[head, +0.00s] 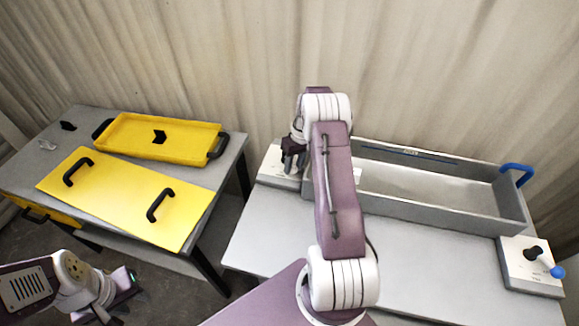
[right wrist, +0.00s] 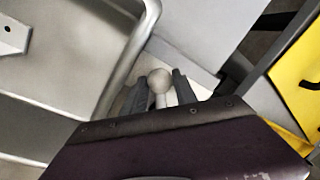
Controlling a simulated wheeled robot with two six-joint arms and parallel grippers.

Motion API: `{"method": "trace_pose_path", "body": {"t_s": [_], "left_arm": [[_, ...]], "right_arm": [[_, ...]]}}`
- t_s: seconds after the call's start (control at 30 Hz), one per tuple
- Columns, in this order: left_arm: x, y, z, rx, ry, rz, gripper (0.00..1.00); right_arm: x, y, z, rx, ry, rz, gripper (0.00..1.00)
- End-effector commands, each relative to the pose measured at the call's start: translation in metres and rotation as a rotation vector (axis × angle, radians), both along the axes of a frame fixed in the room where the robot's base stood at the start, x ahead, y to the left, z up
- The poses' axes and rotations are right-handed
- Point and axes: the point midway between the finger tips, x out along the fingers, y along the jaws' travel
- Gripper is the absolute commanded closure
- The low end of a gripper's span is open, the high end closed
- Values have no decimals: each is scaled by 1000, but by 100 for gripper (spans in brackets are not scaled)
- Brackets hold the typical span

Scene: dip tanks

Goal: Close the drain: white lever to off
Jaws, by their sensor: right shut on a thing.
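The white lever (right wrist: 160,82) shows its round knob and part of its stem in the right wrist view. My right gripper (right wrist: 161,92) has one dark finger on each side of it and is shut on it. In the head view my right gripper (head: 292,163) is over a pale control box (head: 270,173) at the left end of the grey tank (head: 430,208); the lever and the box's markings are hidden there. My left gripper (head: 130,284) is low at the lower left, away from the tank; its jaw opening cannot be made out.
A blue handle (head: 517,170) rises at the tank's right end. The left table holds a yellow tray (head: 190,135) and a yellow lid (head: 110,195) with black handles.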

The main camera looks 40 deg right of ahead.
Motion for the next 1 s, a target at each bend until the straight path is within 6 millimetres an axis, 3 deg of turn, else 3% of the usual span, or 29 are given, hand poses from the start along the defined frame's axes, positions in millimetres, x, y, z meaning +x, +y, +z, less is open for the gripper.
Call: {"method": "trace_pose_path", "body": {"t_s": [0.3, 0.8, 0.83, 0.9, 1.0], "left_arm": [[0, 0, 0, 0, 0, 0, 64], [0, 0, 0, 0, 0, 0, 64], [0, 0, 0, 0, 0, 0, 64], [0, 0, 0, 0, 0, 0, 64], [0, 0, 0, 0, 0, 0, 64]], "right_arm": [[0, -8, 1, -3, -3, 94, 100], [0, -9, 1, -5, -4, 111, 100], [0, -9, 1, -5, -4, 111, 60], [0, -9, 1, -4, -4, 111, 45], [0, -9, 1, -3, -3, 110, 45]]}}
